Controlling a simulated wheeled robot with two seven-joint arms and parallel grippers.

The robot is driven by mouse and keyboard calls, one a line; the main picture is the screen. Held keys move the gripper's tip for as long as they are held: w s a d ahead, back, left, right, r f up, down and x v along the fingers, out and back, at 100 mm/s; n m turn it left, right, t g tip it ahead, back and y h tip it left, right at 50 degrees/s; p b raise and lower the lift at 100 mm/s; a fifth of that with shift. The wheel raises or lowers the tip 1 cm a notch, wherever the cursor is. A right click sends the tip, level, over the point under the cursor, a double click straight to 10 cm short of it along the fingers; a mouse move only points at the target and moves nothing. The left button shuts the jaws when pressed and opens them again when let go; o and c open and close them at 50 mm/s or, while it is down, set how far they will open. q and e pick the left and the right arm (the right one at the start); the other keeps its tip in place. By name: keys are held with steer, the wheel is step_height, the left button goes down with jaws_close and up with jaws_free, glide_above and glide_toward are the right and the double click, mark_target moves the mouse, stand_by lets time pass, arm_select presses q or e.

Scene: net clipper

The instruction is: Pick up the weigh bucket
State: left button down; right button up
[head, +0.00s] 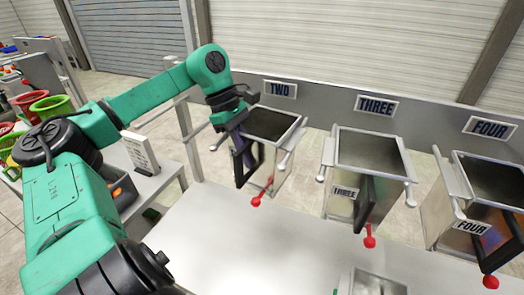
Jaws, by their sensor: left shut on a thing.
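A square metal weigh bucket (273,124) with a dark interior is at the station marked TWO. A red-tipped lever shows at its lower front. My left gripper (238,128) reaches in from the left and is shut on the left side of this bucket. The fingertips are partly hidden by the gripper itself and the dark frame in front of the bucket. A bucket marked THREE (369,152) is to its right, and one marked FOUR (486,184) is further right. My right gripper is not in view.
A grey metal surface (225,245) below the buckets is mostly clear. A metal container (377,284) is at the bottom edge. A side table (150,183) at left holds a white sign (140,152), and green and red buckets (52,107) stand beyond it.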

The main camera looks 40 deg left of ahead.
arm_select(q)
steer(key=shift+s+f, duration=0.15)
stand_by(0.4)
step_height(320, 180, up, 20)
steer(key=shift+w, duration=0.2)
stand_by(0.3)
stand_by(0.3)
